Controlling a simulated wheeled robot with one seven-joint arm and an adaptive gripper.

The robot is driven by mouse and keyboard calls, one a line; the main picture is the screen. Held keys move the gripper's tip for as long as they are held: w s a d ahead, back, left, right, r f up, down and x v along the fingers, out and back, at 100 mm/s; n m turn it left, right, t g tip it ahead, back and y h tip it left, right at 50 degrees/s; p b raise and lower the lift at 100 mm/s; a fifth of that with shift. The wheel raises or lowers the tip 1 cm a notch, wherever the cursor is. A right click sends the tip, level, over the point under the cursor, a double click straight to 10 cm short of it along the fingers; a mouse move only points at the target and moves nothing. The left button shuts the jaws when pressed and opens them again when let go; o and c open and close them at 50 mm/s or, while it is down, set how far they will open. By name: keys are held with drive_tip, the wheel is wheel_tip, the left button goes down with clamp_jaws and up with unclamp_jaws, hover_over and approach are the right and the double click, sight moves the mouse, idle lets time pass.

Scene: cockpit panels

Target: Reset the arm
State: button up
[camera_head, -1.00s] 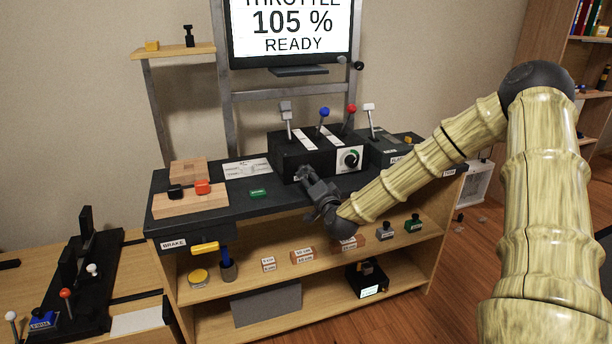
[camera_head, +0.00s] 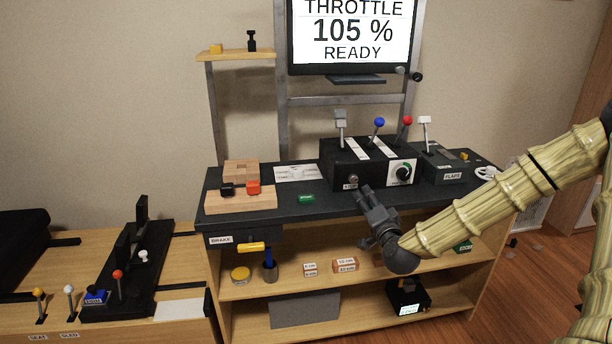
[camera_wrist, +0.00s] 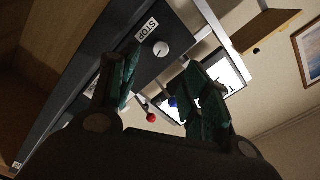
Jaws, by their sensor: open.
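My gripper (camera_head: 366,196) is in front of the black throttle box (camera_head: 345,177) on the dark bench top, at the bench's front edge. Its fingers are apart and nothing is between them; the two fingers also show in the wrist view (camera_wrist: 165,85). My arm reaches in from the right, bent down toward the bench. The monitor (camera_head: 350,35) reads THROTTLE 105 % READY.
Levers with blue (camera_head: 379,122) and red (camera_head: 407,121) knobs stand on the box. A wooden block set (camera_head: 240,200) is on the bench's left. The yellow brake handle (camera_head: 251,246) sticks out below the front edge. A side console (camera_head: 130,275) stands at left. Open floor lies at lower right.

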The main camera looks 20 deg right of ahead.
drive_tip(key=s+a+f+n+g+y, duration=0.2)
drive_tip(key=s+a+f+n+g, duration=0.2)
drive_tip(key=s+a+f, duration=0.5)
drive_tip(key=s+a+f+n+g+y, duration=0.1)
drive_tip(key=s+a+f+n+g, duration=0.3)
drive_tip(key=f, duration=0.9)
drive_tip(key=s+a+f+n+g+y, duration=0.2)
drive_tip(key=s+a+f+n+g, duration=0.1)
drive_tip(key=s+a+f, duration=0.65)
drive_tip(key=s+a+f+n+g, duration=0.25)
drive_tip(key=s+f, duration=0.25)
drive_tip(key=s, duration=0.4)
drive_tip(key=s+a+f+n+g, duration=0.1)
drive_tip(key=s+f+g, duration=0.3)
drive_tip(key=s, duration=0.6)
wheel_tip(320, 180, up, 13)
drive_tip(key=p, duration=1.3)
drive_tip(key=shift+h, duration=0.3)
drive_tip(key=shift+s+d, duration=0.1)
